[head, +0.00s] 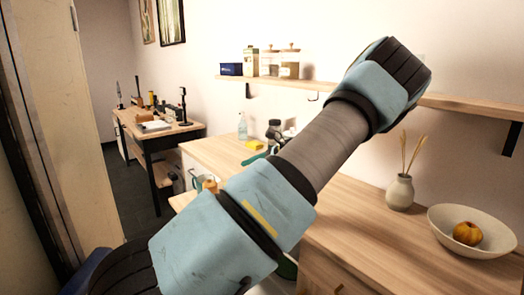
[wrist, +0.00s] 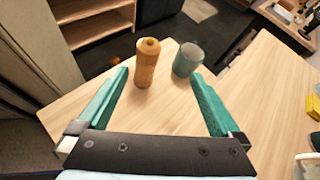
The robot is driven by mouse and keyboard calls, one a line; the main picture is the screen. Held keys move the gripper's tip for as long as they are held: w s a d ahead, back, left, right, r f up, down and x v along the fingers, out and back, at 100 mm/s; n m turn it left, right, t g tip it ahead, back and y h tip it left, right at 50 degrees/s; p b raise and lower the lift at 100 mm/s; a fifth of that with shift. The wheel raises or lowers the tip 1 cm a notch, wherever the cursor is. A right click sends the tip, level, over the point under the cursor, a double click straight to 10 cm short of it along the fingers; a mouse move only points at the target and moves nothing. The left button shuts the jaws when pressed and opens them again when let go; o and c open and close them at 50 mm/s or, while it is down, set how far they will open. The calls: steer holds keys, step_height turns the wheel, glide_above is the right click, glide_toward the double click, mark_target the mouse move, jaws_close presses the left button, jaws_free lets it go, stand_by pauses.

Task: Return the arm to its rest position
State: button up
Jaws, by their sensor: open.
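My arm (head: 322,148) stretches across the head view from the lower left to the upper right, raised over the wooden counter (head: 350,220). An orange-brown bottle (wrist: 149,65) stands upright just past the fingertips, near the left one. A grey-green cup (wrist: 187,60) stands right of it, near the right fingertip.
A white bowl (head: 473,232) with an orange fruit and a vase (head: 399,193) with dried stems stand on the counter's right. A wall shelf (head: 460,106) runs behind my raised arm. A tall cabinet door (head: 62,120) stands at the left. The floor (head: 128,190) beyond is open.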

steer(key=s+a+f+n+g+h, duration=0.2)
steer(key=s+n+h, duration=0.1)
steer(key=s, duration=0.2)
steer(key=s+a+f+n+g+h, duration=0.1)
steer(key=s+a+f+n+h, duration=0.15)
steer(key=s+n, duration=0.2)
steer(key=s+d+r+n+t+h, duration=0.1)
steer(key=s+r+n+h, duration=0.15)
steer(key=s+n, duration=0.4)
steer(key=s+d+r+n+h, duration=0.2)
steer(key=s+n+h, duration=0.2)
steer(key=s, duration=0.5)
steer(key=shift+t, duration=0.3)
steer(key=f+b, duration=0.6)
steer(key=shift+s, duration=0.2)
